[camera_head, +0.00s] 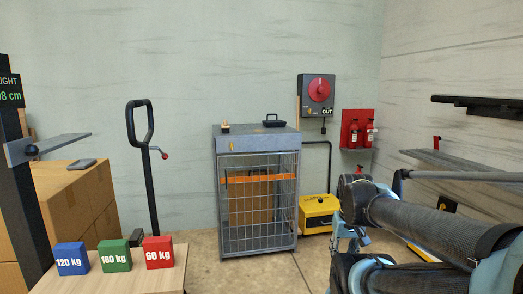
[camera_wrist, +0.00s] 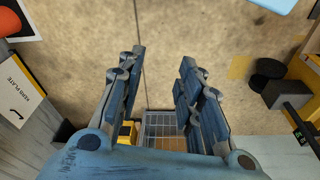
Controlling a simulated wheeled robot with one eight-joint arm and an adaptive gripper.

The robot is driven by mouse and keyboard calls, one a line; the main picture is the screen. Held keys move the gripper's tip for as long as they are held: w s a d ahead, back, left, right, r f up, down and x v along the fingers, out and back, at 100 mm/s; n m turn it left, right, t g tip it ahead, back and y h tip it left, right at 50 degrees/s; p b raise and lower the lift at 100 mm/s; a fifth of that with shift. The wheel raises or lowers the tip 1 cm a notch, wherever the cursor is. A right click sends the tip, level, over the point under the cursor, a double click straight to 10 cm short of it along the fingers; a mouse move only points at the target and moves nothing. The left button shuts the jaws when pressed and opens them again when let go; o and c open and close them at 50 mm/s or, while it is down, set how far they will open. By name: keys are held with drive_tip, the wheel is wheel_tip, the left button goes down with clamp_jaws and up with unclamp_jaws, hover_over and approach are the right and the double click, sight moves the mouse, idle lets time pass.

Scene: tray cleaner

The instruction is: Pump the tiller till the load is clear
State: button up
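The tiller (camera_head: 140,125) is an upright black pole with a looped handle and a small red lever, left of centre in the head view. Its foot is hidden behind the table with blocks. Brown cartons (camera_head: 75,195) are stacked at the left, beside the tiller; I cannot see what lies beneath them. A display (camera_head: 10,90) on a dark post, cut by the frame edge, ends in "8 cm". My gripper (camera_wrist: 163,58) is open and empty in the wrist view, with bare floor between its fingers. My arm is at the right of the head view, well apart from the tiller.
A wire cage (camera_head: 258,200) with a grey top stands mid-room. Blue (camera_head: 71,258), green (camera_head: 114,255) and red (camera_head: 158,252) weight blocks stand on a table (camera_head: 140,280) in front. A yellow box (camera_head: 318,213) is right of the cage. Some floor around the cage is clear.

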drive_tip(key=shift+w+a, duration=0.1)
drive_tip(key=shift+o, duration=1.4)
drive_tip(key=w+a+r+m+y, duration=0.1)
drive_tip(key=w+a+r+y, duration=0.5)
drive_tip(key=w, duration=0.3)
drive_tip(key=w+a+r+m+y, duration=0.1)
drive_tip(key=w+a+r+y, duration=0.3)
drive_tip(key=w+a+r, duration=0.5)
drive_tip(key=w+d+r+y, duration=0.3)
drive_tip(key=w+d+y, duration=0.15)
drive_tip(key=w, duration=0.55)
drive_tip(key=w+d+r+y, duration=0.4)
drive_tip(key=w+y, duration=0.1)
drive_tip(key=w, duration=0.6)
drive_tip(key=w+a+r, duration=0.1)
drive_tip(key=a, duration=1.6)
drive_tip(key=shift+w+r, duration=0.3)
drive_tip(key=shift+w, duration=0.05)
drive_tip(key=shift+d+h, duration=0.1)
drive_tip(key=shift+h, duration=0.15)
